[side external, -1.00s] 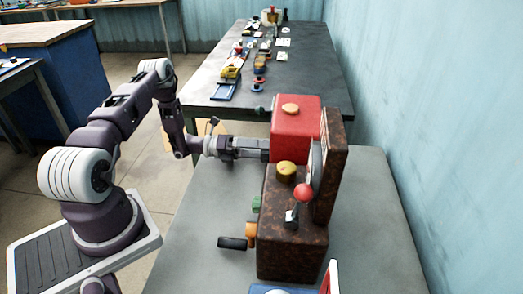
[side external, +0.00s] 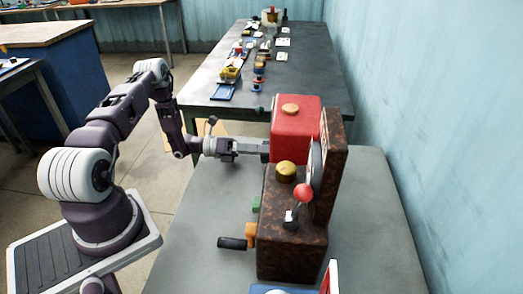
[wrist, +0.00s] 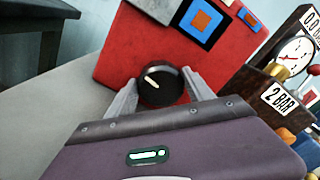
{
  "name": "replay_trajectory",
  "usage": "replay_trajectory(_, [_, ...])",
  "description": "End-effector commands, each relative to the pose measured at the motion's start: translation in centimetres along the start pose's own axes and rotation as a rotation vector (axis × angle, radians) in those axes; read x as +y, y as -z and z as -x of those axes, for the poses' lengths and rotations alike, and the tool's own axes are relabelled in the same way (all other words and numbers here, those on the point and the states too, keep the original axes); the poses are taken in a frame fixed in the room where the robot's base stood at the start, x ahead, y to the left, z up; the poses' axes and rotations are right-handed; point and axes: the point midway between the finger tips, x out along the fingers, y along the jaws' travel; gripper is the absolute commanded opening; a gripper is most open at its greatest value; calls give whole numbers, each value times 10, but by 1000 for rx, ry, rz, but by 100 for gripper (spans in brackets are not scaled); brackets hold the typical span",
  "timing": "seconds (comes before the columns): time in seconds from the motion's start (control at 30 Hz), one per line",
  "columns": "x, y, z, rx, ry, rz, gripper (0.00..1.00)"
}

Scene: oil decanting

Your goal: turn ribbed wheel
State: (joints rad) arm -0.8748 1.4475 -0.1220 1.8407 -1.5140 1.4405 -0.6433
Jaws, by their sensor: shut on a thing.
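The ribbed wheel appears to be the round black knob (wrist: 163,91) with a pale pointer line, on the face of the red box (wrist: 120,53); its ribs are too small to make out. My gripper (wrist: 160,79) has one finger on each side of the knob and is shut on it. In the side view, my gripper (side external: 264,149) reaches level from the left to the face of the red box (side external: 293,125). The knob is hidden there.
A rusty brown machine (side external: 292,235) stands in front of the red box, with a yellow cap (side external: 286,168), a red-ball lever (side external: 303,193) and a black-handled crank (side external: 233,243). The grey tabletop (side external: 205,220) is clear at left.

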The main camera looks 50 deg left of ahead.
Motion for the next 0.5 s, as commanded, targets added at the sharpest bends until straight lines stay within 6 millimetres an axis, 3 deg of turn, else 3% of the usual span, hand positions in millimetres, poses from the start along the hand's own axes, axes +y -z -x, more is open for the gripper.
replay_trajectory(0.5, [-2, 1, 1, -1, -1, -485, 20])
